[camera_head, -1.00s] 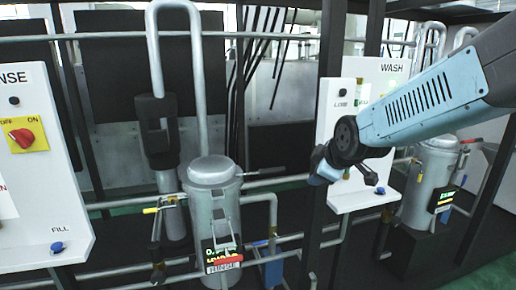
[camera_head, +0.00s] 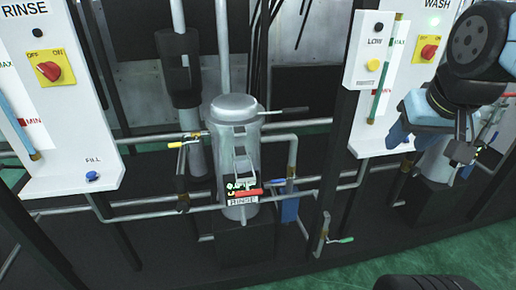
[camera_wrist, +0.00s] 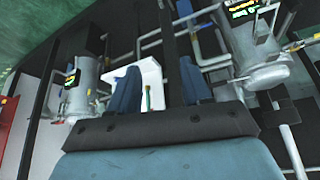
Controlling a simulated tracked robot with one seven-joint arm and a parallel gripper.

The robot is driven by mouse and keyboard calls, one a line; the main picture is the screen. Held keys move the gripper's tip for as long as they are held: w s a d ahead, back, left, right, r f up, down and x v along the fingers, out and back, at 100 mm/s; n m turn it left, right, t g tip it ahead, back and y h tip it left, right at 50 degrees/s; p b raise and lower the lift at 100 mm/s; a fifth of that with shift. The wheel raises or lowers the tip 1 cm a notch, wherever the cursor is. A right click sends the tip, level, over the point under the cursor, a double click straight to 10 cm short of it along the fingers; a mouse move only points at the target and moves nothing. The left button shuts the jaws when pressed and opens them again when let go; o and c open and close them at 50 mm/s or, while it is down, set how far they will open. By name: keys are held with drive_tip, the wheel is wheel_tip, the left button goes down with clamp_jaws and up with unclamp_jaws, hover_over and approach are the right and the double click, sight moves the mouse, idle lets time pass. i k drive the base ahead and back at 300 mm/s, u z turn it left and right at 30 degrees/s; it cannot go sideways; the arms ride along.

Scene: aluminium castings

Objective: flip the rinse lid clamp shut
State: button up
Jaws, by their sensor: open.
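The rinse canister (camera_head: 226,165) stands upright in the middle of the head view, a grey cylinder with a domed lid (camera_head: 232,108) resting on its top. The lid clamp (camera_head: 240,155) runs down the canister's front. Its red handle (camera_head: 248,193) sits low, just above the RINSE tag (camera_head: 243,201). I cannot tell from this distance how the clamp's loop sits against the lid. My gripper (camera_head: 461,152) is off to the right, well apart from the canister, in front of the wash side. In the wrist view my gripper (camera_wrist: 160,88) has its two blue fingers apart with nothing between them.
The rinse panel (camera_head: 60,150) stands left and the wash panel (camera_head: 378,100) right, with a dark post (camera_head: 343,140) between canister and gripper. Pipes and a yellow-handled valve (camera_head: 184,142) flank the canister.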

sight(247, 182)
drive_tip(key=u, duration=1.05)
drive_tip(key=k, duration=1)
drive_tip(key=z, duration=0.45)
